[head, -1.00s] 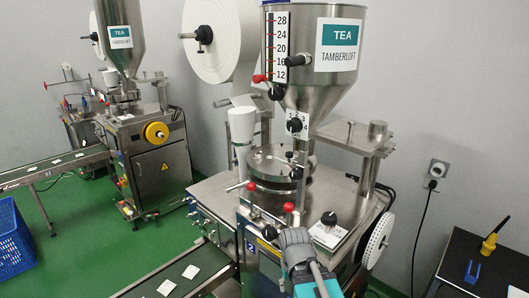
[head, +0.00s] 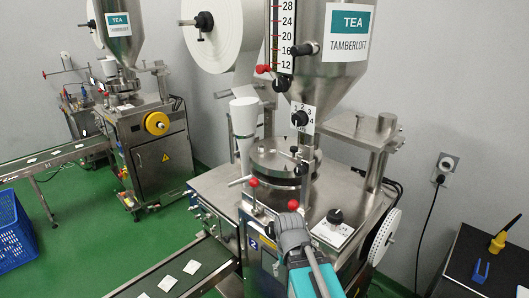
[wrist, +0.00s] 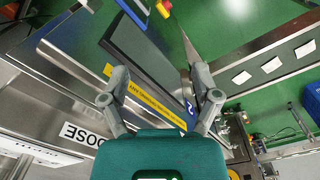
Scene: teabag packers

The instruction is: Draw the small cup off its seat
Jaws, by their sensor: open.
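I cannot make out a small cup or its seat for certain in either view. The steel tea packer with the TAMBERLOFT hopper (head: 335,75) fills the middle of the head view. Its round steel turntable (head: 277,160) sits below the hopper. My gripper (head: 293,225) is at the packer's front edge, by a red-knobbed lever (head: 293,205); its fingertips are hard to see there. In the wrist view my gripper (wrist: 159,73) is open, with its two fingers apart and nothing between them. Below them are the packer's front panel and a yellow label strip (wrist: 145,100).
A conveyor (head: 190,262) with several white teabags leaves the packer at front left. A second packer (head: 155,150) and a blue crate (head: 14,240) are at left. A black table (head: 480,280) with tools is at right.

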